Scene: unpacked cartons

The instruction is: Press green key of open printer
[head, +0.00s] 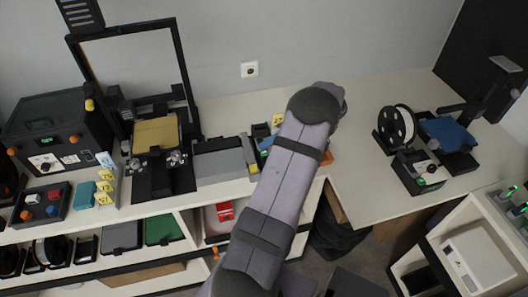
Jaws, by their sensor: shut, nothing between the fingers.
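Two open printers show. One at the left has a tall black frame (180,62) and a yellow bed (156,133); I cannot make out a green key on it. The other, at the right, is a small black printer with a blue bed (445,131). A dark control box (412,163) stands in front of it, with a small green spot (421,182) on its front that may be a key. My arm rises from the bottom middle to its bend above the bench. My gripper is hidden behind the arm, so its fingers do not show.
A closed black printer (62,118) with orange knobs stands far left. A spool (396,125) stands beside the right printer. The bench top between my arm and the spool is mostly clear. Shelves run below.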

